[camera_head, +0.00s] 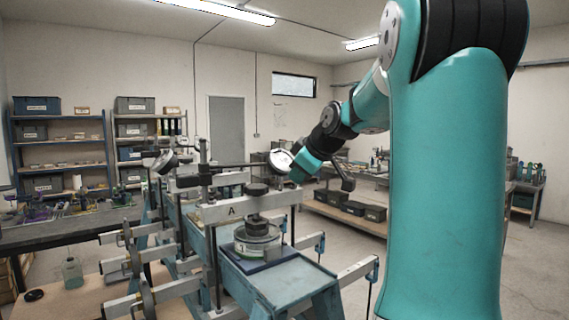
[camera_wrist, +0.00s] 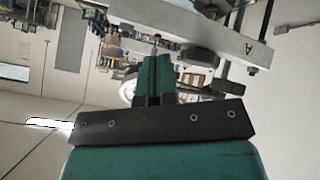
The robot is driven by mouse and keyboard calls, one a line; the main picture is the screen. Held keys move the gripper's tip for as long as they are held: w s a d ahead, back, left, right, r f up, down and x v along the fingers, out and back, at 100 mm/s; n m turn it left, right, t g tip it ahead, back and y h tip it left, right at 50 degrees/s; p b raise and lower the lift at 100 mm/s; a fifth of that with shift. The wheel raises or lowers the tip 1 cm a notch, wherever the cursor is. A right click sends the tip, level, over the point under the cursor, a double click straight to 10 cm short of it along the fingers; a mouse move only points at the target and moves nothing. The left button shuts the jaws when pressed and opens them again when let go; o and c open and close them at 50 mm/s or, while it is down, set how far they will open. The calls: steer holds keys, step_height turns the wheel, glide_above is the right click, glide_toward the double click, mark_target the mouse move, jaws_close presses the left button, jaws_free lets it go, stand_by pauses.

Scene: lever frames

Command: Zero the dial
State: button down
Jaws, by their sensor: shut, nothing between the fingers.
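A dial gauge (camera_head: 281,160) with a pale face is at the middle of the head view, above the lever frame marked A (camera_head: 236,210). Its face is too small to read. My gripper (camera_head: 293,173) is beside the dial's lower right in that view; whether they touch I cannot tell. In the wrist view, which is upside down, my gripper (camera_wrist: 157,58) has its teal fingers together with nothing between them. A round pale rim (camera_wrist: 128,91), likely the dial, shows partly behind the fingers at their left. The lettered beam (camera_wrist: 200,32) runs across the top there.
A second dial (camera_head: 165,162) stands farther left on another frame. Dark weights (camera_head: 257,226) sit under the beam on frame A. Several levers with wheels (camera_head: 140,262) stick out left. A workbench (camera_head: 60,228) and shelves (camera_head: 58,140) are behind. Open floor (camera_head: 535,265) lies right.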

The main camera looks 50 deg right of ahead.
steer(key=p+v, duration=0.1)
steer(key=v, duration=0.4)
steer(key=shift+w+d+p, duration=0.1)
steer(key=shift+d+p, duration=0.1)
steer(key=shift+p, duration=0.1)
steer(key=shift+r, duration=0.1)
steer(key=w+d+f+p, duration=0.2)
steer(key=w+d+p, duration=0.2)
steer(key=shift+w+d, duration=0.35)
steer(key=shift+w, duration=0.05)
stand_by(0.3)
